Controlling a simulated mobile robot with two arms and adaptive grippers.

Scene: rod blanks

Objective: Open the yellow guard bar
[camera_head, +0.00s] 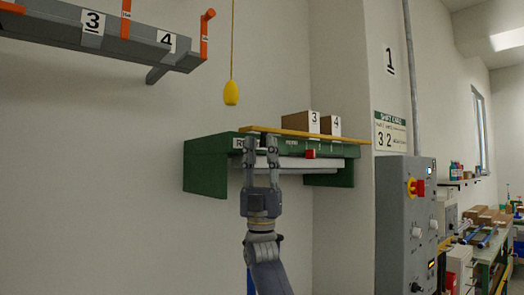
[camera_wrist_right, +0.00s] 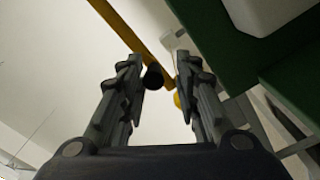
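The yellow guard bar (camera_head: 290,132) runs along the front top edge of a green shelf unit in the head view. It lies nearly level. In the right wrist view the bar (camera_wrist_right: 133,38) slants down from the top left to just beyond my fingertips. My right gripper (camera_head: 260,143) is upright in front of the bar's left part, fingers apart. In the wrist view the gripper (camera_wrist_right: 158,68) is open, with a dark round knob (camera_wrist_right: 153,77) between the fingertips. I cannot tell whether a finger touches the knob or bar. My left gripper is not in view.
The green shelf unit (camera_head: 206,166) carries boxes (camera_head: 299,125) marked 3 and 4 and a small red block (camera_head: 310,154). A grey control cabinet (camera_head: 394,225) stands at right.

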